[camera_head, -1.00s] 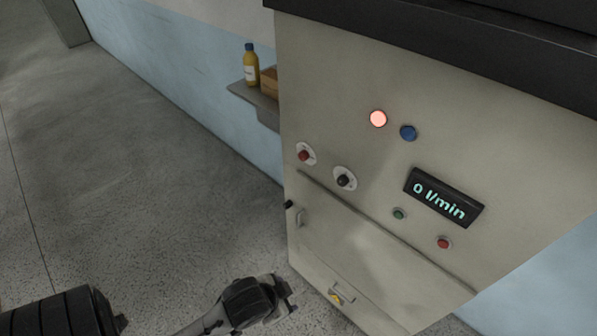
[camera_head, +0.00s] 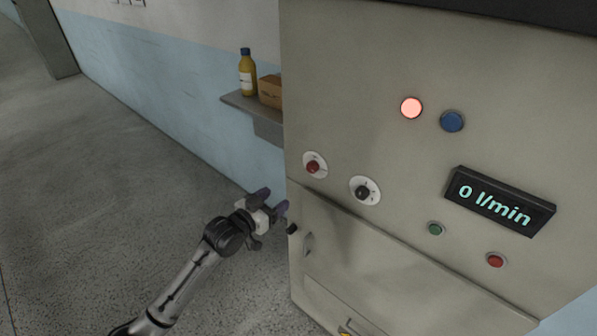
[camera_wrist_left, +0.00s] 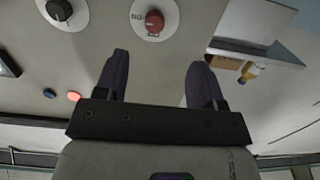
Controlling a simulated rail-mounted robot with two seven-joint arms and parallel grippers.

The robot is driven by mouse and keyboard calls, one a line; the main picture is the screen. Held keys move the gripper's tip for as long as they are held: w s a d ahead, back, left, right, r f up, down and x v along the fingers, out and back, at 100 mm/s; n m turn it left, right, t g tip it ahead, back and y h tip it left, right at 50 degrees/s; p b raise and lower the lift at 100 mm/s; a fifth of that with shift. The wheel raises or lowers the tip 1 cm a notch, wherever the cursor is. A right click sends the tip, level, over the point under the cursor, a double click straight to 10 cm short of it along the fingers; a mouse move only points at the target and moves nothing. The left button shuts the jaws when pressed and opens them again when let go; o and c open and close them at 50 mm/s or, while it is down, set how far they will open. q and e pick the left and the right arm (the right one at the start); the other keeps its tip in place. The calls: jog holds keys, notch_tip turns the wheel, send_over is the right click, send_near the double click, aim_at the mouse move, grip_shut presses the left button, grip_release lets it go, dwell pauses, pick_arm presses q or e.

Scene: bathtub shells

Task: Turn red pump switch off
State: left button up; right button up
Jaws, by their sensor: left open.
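The red pump switch (camera_head: 313,166) is a red knob on a round white plate at the left of the beige cabinet front. In the left wrist view the red knob (camera_wrist_left: 154,21) shows at the top, beyond the fingertips and roughly between them. My left gripper (camera_head: 272,200) is open and empty, below and left of the red knob, apart from it. Its two dark fingers (camera_wrist_left: 158,75) also show in the left wrist view. My right gripper is not in view.
A black knob (camera_head: 365,191) sits right of the red one. A lit red lamp (camera_head: 411,108), a blue button (camera_head: 452,121), a display (camera_head: 499,206) reading 0 l/min, a green button (camera_head: 436,229) and a red button (camera_head: 496,260) share the panel. A shelf (camera_head: 250,106) holds a bottle (camera_head: 247,75) and box (camera_head: 270,91).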

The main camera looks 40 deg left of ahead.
aim_at(310, 169)
pick_arm(q)
jog(key=shift+t, duration=0.4)
jog(key=w, duration=0.9)
jog(key=w+r, duration=0.1)
jog(key=w, duration=0.3)
jog(key=shift+w+d+r, duration=0.1)
jog(key=shift+w+d, duration=0.05)
jog(key=shift+w, duration=0.25)
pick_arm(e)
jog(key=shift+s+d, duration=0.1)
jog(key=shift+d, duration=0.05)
pick_arm(q)
jog(key=c, duration=0.9)
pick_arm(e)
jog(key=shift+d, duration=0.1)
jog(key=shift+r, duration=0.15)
